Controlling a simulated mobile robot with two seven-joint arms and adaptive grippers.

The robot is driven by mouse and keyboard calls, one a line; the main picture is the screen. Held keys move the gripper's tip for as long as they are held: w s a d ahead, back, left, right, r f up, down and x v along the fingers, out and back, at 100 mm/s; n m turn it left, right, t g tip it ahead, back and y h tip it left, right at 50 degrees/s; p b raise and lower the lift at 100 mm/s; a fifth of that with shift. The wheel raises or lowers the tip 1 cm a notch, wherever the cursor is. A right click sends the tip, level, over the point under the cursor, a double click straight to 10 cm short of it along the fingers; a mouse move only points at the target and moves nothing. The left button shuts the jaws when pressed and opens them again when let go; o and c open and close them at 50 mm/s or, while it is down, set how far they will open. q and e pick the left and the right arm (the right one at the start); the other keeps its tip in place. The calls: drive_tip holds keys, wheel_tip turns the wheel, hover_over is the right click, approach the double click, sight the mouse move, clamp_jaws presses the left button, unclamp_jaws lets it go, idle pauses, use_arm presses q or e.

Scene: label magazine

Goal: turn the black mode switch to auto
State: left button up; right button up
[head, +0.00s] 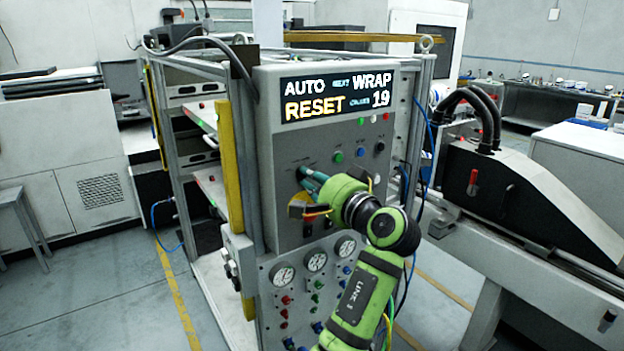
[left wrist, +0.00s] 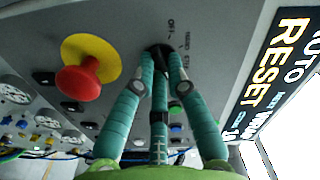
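The black mode switch (left wrist: 160,48) is on the grey control panel (head: 290,150). In the left wrist view only a little of its dark knob shows between my fingertips, beside small printed position labels. Which label it points at cannot be told. My left gripper (head: 304,176) reaches the panel face below the display. Its teal fingers (left wrist: 158,62) come together around the switch and look closed on it. In the head view the gripper hides the switch. My right gripper is in neither view.
The display (head: 336,95) reads AUTO, WRAP, RESET and 19. A red mushroom button (left wrist: 82,80) on a yellow disc sits close beside the switch. Green (head: 339,157), blue (head: 361,152) and black (head: 379,146) buttons lie to the right. Several gauges (head: 316,261) are below.

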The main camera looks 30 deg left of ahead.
use_arm(q)
drive_tip(key=o, duration=0.3)
drive_tip(key=shift+o, duration=0.2)
drive_tip(key=shift+d, duration=0.1)
drive_tip(key=v, duration=0.7)
drive_tip(key=shift+d, duration=0.1)
